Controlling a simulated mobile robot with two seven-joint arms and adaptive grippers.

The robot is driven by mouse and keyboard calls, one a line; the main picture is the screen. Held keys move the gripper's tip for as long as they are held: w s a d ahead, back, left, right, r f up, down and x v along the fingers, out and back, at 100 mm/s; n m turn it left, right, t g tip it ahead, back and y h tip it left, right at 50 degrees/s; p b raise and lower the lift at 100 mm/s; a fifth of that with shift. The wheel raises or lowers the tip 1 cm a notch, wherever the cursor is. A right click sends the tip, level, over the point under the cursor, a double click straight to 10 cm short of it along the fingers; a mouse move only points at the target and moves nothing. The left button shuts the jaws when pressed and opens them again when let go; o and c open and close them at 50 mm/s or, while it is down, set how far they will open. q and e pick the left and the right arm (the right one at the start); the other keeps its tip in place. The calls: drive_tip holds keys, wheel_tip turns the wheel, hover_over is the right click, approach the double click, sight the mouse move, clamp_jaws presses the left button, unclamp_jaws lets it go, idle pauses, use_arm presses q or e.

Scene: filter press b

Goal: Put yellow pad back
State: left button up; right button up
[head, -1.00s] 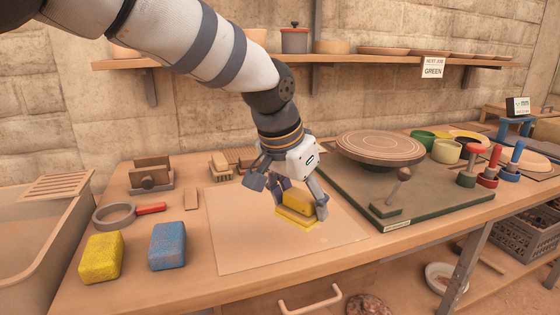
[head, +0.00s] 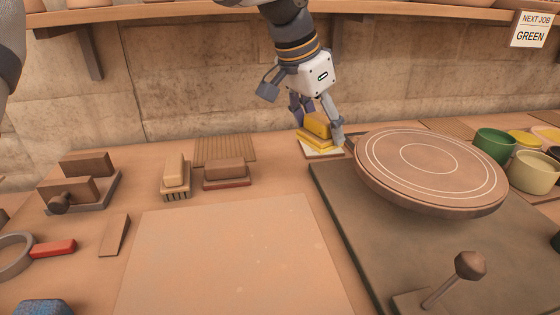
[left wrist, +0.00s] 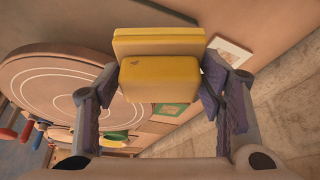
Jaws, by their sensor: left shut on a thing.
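The yellow pad (head: 317,125) is a yellow block on a wider, thinner yellow base. My left gripper (head: 318,120) is shut on its upper block, at the back of the bench near the wall. A pale card (head: 322,153) shows just under the pad in the head view. I cannot tell whether the pad touches it. In the left wrist view the pad (left wrist: 160,75) sits between the fingers of the left gripper (left wrist: 160,88), and a white card (left wrist: 230,53) shows beside it. My right gripper is not in view.
The round turntable (head: 430,168) stands close to the right of the pad. Two wooden-backed brushes or pads (head: 226,172) (head: 175,172) and a ribbed mat (head: 225,148) lie to the left. The large pale board (head: 230,255) in front is bare. A shelf (head: 180,14) runs above.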

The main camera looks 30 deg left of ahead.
use_arm(q)
drive_tip(key=a+f, duration=0.2)
drive_tip(key=a, duration=0.1)
drive_tip(key=a+f, duration=0.5)
drive_tip(key=a, duration=0.1)
drive_tip(key=shift+w+a+f, duration=0.15)
drive_tip(key=shift+f, duration=0.25)
wheel_tip(320, 180, down, 3)
drive_tip(key=shift+a, duration=0.15)
drive_tip(key=shift+f, duration=0.1)
drive_tip(key=shift+f, duration=0.15)
drive_tip(key=o, duration=1.1)
